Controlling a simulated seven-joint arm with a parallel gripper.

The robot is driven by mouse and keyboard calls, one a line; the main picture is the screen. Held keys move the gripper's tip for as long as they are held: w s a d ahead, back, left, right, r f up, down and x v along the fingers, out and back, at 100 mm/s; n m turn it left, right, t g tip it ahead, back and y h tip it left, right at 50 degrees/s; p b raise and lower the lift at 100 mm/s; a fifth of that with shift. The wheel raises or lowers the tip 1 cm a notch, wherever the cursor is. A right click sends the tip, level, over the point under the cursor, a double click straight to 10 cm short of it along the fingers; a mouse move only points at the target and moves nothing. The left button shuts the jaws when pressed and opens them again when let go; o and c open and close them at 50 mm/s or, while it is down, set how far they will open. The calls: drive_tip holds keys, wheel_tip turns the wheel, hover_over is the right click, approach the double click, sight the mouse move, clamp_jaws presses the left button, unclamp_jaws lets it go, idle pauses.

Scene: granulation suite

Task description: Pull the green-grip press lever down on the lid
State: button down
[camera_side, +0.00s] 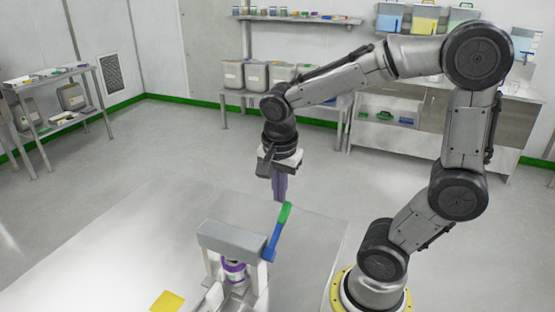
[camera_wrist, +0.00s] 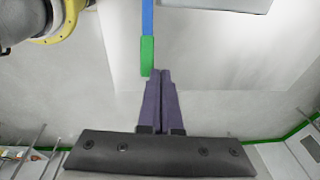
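The press lever stands raised on the right side of the grey press on the table, with a green grip (camera_side: 284,213) at its upper end and a blue shaft (camera_side: 273,240). The press head (camera_side: 231,238) sits over a purple-banded container (camera_side: 233,270). My gripper (camera_side: 279,198) points down just above the green grip, its purple fingers together and empty. In the wrist view, the fingertips (camera_wrist: 160,73) lie beside the end of the green grip (camera_wrist: 147,56), and the blue shaft (camera_wrist: 148,18) runs up out of frame. Whether they touch the grip is unclear.
The pale table (camera_side: 120,240) is mostly bare around the press. A yellow piece (camera_side: 167,301) lies at its front. Grey bins (camera_side: 245,75), shelves and a side bench (camera_side: 45,78) stand far back along the walls. The air around my gripper is clear.

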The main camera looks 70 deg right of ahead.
wheel_tip(320, 180, up, 9)
drive_tip(key=a, duration=0.1)
drive_tip(key=shift+a+r, duration=0.1)
idle(0.3)
drive_tip(key=s+a+f+n+t+y, duration=0.1)
drive_tip(key=s+a+f+n+t, duration=0.1)
drive_tip(key=n, duration=0.7)
drive_tip(key=s+a+f+n+t+y, duration=0.1)
drive_tip(key=s+a+f+n+t, duration=0.1)
drive_tip(key=s+n, duration=0.3)
drive_tip(key=a+n, duration=0.1)
drive_tip(key=n, duration=0.3)
drive_tip(key=shift+s+f+t, duration=0.2)
drive_tip(key=shift+t, duration=0.2)
